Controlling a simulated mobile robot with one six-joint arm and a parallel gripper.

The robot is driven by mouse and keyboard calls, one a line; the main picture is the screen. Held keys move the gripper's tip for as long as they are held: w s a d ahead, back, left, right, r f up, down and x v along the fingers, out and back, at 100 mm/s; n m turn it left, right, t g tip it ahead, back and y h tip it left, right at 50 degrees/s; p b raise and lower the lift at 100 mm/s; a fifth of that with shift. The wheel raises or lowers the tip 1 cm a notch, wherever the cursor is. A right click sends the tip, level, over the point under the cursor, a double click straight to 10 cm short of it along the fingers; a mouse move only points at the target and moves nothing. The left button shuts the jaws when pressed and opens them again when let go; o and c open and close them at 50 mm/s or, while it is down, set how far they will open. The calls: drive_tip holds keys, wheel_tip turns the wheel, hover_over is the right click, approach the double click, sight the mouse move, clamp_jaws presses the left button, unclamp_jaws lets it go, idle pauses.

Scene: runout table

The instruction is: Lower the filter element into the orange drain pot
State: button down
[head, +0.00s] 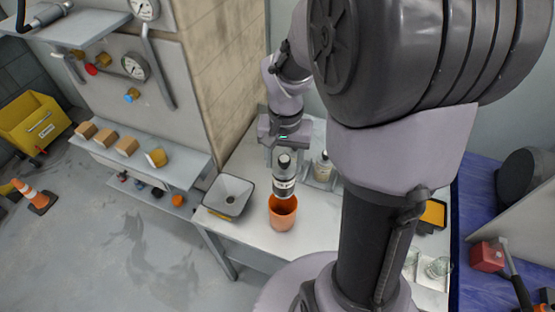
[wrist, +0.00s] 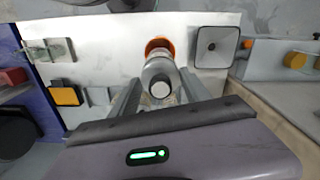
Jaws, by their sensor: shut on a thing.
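The filter element (head: 284,177) is a grey and black cylinder with a pale band, held upright in my gripper (head: 284,157). The orange drain pot (head: 282,216) stands on the pale table directly below it. In the head view the element's lower end overlaps the pot's mouth; I cannot tell whether it is inside or just above. In the wrist view the element (wrist: 160,76) lies between the fingers of my gripper (wrist: 160,92) and hides part of the pot (wrist: 157,43), whose orange rim shows behind it.
A square grey funnel tray (head: 228,194) stands close left of the pot on the table (head: 252,228). A small bottle (head: 323,167) stands behind to the right. An orange-yellow pad (head: 434,213) and glass jars (head: 438,266) lie further right.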

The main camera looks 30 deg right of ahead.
drive_tip(key=shift+s, duration=0.15)
drive_tip(key=shift+f, duration=0.1)
drive_tip(key=shift+a+f+b, duration=0.1)
drive_tip(key=shift+f+b, duration=0.65)
wheel_tip(320, 180, down, 4)
drive_tip(key=b, duration=0.3)
drive_tip(key=shift+f+b, duration=0.15)
drive_tip(key=shift+b, duration=0.15)
drive_tip(key=shift+f+b, duration=4.1)
drive_tip(key=shift+f, duration=0.65)
